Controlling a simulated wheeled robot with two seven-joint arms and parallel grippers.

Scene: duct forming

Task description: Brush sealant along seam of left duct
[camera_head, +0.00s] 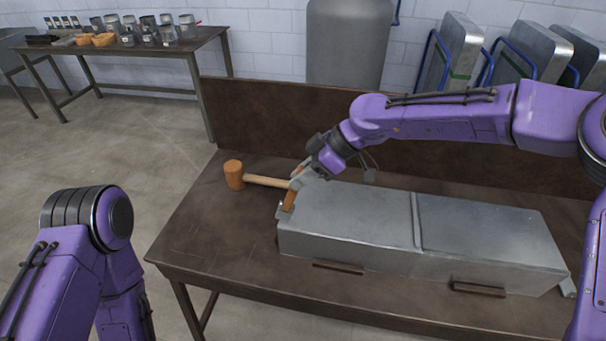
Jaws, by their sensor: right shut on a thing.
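The left duct (345,221) is a grey sheet-metal box lying on the brown workbench. A raised seam (416,220) crosses the metal between it and the right duct section (485,232). My right gripper (301,181) is at the left duct's far left corner. It is shut on what looks like a brush (289,199) with an orange-brown handle, which slants down by the duct's left end. The brush's tip is too small to tell whether it touches the metal. My left arm shows at the lower left, but its gripper is out of view.
A wooden mallet (235,175) lies on the workbench (205,232), its handle reaching toward my right gripper. A brown backboard (260,125) rises behind. The bench's left part is clear. A side table (190,50) with jars and orange bowls stands at the back left.

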